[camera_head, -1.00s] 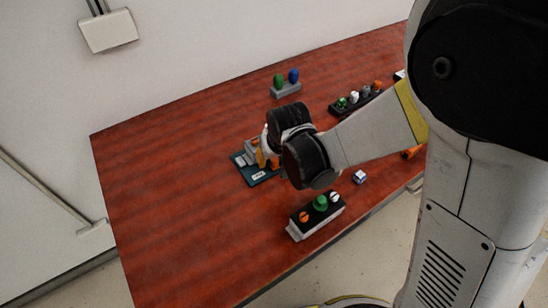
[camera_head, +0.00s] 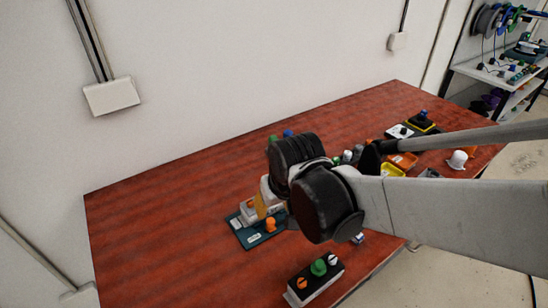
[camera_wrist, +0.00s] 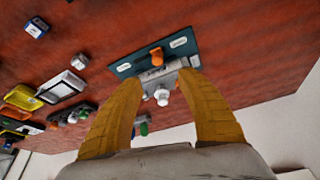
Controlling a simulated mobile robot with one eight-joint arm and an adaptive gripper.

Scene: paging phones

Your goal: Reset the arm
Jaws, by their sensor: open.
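My gripper (camera_wrist: 162,82) is open, with its two yellow fingers apart and nothing held between them in the wrist view. Beyond the fingertips is a teal plate (camera_wrist: 125,66) bearing a grey device, an orange knob (camera_wrist: 156,56) and a white knob (camera_wrist: 162,96). In the head view my gripper (camera_head: 264,204) is over or close beside the same teal plate (camera_head: 248,240), and my dark wrist joints hide part of that area. I cannot tell whether the fingers touch the device.
A control box (camera_head: 316,282) with orange, green and white knobs is at the table's front edge. A box with green and blue knobs is partly hidden behind my wrist. Several devices crowd the right side. The red table's left part (camera_head: 150,220) is clear. A shelf (camera_head: 500,78) stands far right.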

